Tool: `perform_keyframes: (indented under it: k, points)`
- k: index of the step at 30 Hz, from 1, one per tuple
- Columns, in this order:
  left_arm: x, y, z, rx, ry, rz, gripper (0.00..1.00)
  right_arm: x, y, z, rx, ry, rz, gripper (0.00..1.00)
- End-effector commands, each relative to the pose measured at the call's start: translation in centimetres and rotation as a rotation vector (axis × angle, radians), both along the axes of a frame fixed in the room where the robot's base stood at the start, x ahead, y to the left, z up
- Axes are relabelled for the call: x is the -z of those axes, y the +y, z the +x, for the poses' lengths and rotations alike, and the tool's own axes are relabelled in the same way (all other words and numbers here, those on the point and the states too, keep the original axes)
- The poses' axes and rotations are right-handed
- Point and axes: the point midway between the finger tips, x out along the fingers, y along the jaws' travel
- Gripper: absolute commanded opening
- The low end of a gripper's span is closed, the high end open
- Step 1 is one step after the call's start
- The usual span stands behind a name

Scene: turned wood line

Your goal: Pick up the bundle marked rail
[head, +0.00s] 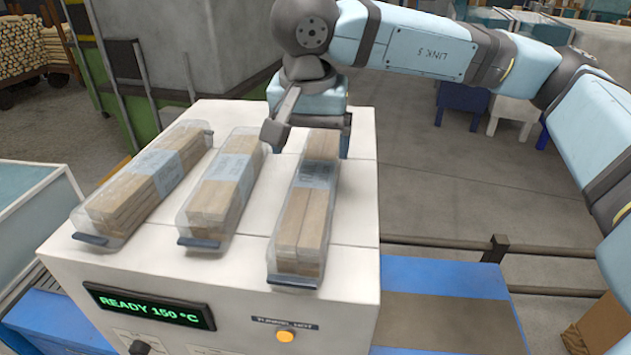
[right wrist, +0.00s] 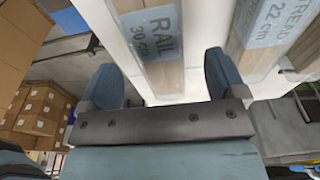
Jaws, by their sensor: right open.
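Three clear-wrapped bundles of wooden pieces lie side by side on the white machine top (head: 345,230). The right one in the head view (head: 303,215) sits under my right gripper (head: 312,138). In the right wrist view, a bundle whose blue label reads RAIL 30 cm (right wrist: 160,45) lies between the fingers of that open gripper (right wrist: 164,82). Beside it is a bundle labelled TREAD 22 cm (right wrist: 268,28), apparently the middle one in the head view (head: 222,190). The left bundle's label (head: 145,180) is too small to read. My left gripper is not in view.
The machine front has a display reading READY 150 °C (head: 150,305) and an orange button (head: 285,336). A dark rail (head: 440,243) and a blue-edged surface (head: 450,280) are at right. Cardboard boxes (right wrist: 40,115) show in the wrist view.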

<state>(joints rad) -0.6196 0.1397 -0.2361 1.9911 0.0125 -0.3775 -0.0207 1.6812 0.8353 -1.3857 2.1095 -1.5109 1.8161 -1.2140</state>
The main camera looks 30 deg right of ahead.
Motion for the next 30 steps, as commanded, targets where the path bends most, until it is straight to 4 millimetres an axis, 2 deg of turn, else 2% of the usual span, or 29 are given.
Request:
perform_keyframes:
  k: [8, 12, 16, 25, 26, 30]
  points:
    - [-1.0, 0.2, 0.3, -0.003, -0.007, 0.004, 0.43, 2.0, -0.3, -0.1, -0.001, 0.003, 0.0, 0.89]
    - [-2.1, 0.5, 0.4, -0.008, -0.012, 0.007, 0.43, 4.0, -0.8, -0.4, -0.001, 0.003, 0.0, 0.89]
    - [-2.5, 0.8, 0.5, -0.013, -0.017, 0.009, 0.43, 5.9, -0.9, -0.2, 0.0, 0.003, 0.0, 0.89]
    - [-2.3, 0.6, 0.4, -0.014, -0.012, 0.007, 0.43, 6.6, -0.9, -0.1, 0.0, 0.0, 0.001, 0.89]
    - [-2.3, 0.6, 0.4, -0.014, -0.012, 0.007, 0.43, 6.6, -0.9, -0.1, 0.0, 0.0, 0.001, 0.85]
    - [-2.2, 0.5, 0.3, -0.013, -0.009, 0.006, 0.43, 6.6, -0.9, -0.1, 0.0, 0.0, 0.001, 0.53]
